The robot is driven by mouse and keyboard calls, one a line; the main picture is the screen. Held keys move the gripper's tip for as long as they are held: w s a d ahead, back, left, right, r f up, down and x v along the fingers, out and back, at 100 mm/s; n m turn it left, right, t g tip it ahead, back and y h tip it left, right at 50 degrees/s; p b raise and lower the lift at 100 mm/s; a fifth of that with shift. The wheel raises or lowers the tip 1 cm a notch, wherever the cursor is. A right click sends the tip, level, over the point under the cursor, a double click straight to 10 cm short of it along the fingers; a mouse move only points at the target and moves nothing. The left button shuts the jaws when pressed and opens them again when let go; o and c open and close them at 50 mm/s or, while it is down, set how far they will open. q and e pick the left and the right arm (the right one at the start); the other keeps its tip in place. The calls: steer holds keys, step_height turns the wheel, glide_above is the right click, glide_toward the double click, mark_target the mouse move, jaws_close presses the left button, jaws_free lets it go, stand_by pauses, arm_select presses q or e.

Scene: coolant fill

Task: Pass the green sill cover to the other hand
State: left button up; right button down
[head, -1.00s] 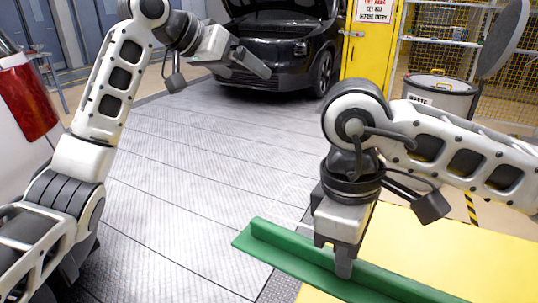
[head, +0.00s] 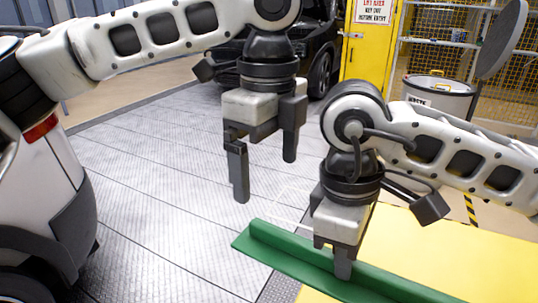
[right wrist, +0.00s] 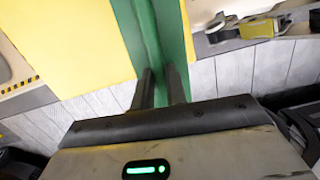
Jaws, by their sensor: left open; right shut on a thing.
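The green sill cover (head: 290,250) is a long green angled strip in the lower middle of the head view, with its left end sticking out past the yellow surface. My right gripper (head: 343,262) is shut on its upright flange, and the cover also shows between the fingers in the right wrist view (right wrist: 160,35). My left gripper (head: 265,172) is open and empty, fingers pointing down, above and to the left of the cover's free left end and apart from it. The cover's right end runs out of the head view at the bottom.
A yellow-topped surface (head: 450,250) lies under and beyond the cover at right. A black car (head: 318,45), a yellow cabinet post (head: 370,60) and a waste drum (head: 438,95) stand at the back. Grey floor (head: 150,170) is clear at left.

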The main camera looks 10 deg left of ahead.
mark_target(268, 224)
arm_select(q)
step_height(268, 224, down, 12)
steer(key=shift+r, duration=0.2)
stand_by(0.4)
steer(key=c, duration=1.2)
steer(key=shift+o, duration=0.2)
arm_select(e)
steer(key=c, duration=1.3)
jaws_free()
steer(key=shift+r, duration=0.1)
steer(key=r, duration=0.4)
steer(key=a+r, duration=0.1)
steer(key=r, duration=0.6)
steer(key=shift+w+a+r, duration=0.2)
steer(key=shift+r, duration=0.2)
